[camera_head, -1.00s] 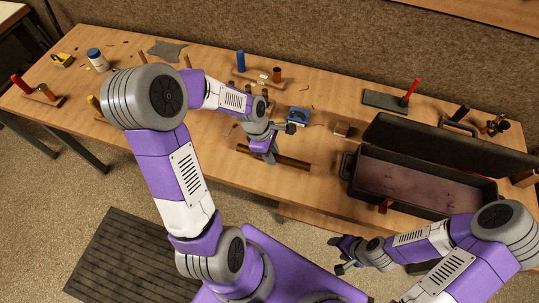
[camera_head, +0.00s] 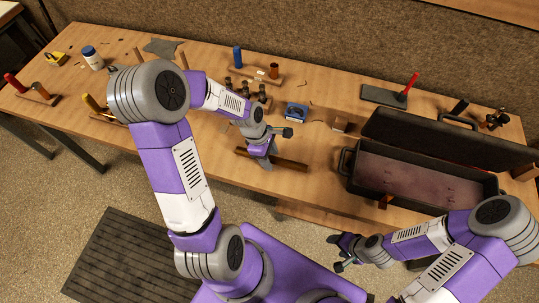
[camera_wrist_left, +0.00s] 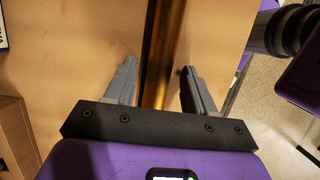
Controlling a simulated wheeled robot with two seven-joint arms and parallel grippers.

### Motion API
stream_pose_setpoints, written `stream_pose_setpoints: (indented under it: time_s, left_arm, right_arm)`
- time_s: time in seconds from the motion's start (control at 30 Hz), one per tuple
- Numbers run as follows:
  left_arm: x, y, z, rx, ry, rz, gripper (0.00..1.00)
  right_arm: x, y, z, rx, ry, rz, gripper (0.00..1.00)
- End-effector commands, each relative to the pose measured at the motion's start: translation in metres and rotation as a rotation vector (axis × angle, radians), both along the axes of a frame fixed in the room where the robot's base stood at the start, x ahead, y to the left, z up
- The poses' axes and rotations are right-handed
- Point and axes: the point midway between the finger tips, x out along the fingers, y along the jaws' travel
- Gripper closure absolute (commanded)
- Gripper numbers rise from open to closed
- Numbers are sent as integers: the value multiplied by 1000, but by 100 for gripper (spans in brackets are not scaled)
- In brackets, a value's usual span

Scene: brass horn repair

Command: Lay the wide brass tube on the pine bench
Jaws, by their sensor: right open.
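A long brass tube (camera_head: 288,163) lies level, low over the front part of the pine bench (camera_head: 330,190). I take it for the wide brass tube. My left gripper (camera_head: 266,161) is over its middle. In the left wrist view the tube (camera_wrist_left: 160,60) runs between the two fingers of my left gripper (camera_wrist_left: 158,80), with a narrow gap on each side, so the jaws look open around it. The tube appears to rest on the bench, though its underside is hidden. My right gripper (camera_head: 338,252) is open and empty in front of the bench.
An open black case (camera_head: 350,178) stands at the bench's right. A stand with short tubes (camera_head: 250,90), a blue box (camera_head: 296,110) and a small wooden block (camera_head: 340,124) are behind my left gripper. A grey plate with a red-handled tool (camera_head: 405,92) lies at the back right.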

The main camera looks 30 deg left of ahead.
Motion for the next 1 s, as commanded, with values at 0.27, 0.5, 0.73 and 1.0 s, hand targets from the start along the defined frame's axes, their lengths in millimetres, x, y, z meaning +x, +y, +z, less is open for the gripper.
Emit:
stream_pose_setpoints:
  time_s: [0.27, 0.5, 0.73, 1.0]
  left_arm:
    - [0, 2, 9, 2, -2, 2, 46]
    - [-2, 16, 56, 3, -6, 3, 46]
    - [-6, 29, 99, 2, -4, 2, 46]
    - [-8, 35, 118, 0, -1, 0, 46]
  right_arm:
    - [0, 0, 5, 0, 0, 0, 41]
    - [0, 0, 21, 0, 0, 0, 41]
    - [0, 0, 33, 0, 0, 0, 41]
    - [0, 0, 37, 0, 0, 0, 41]
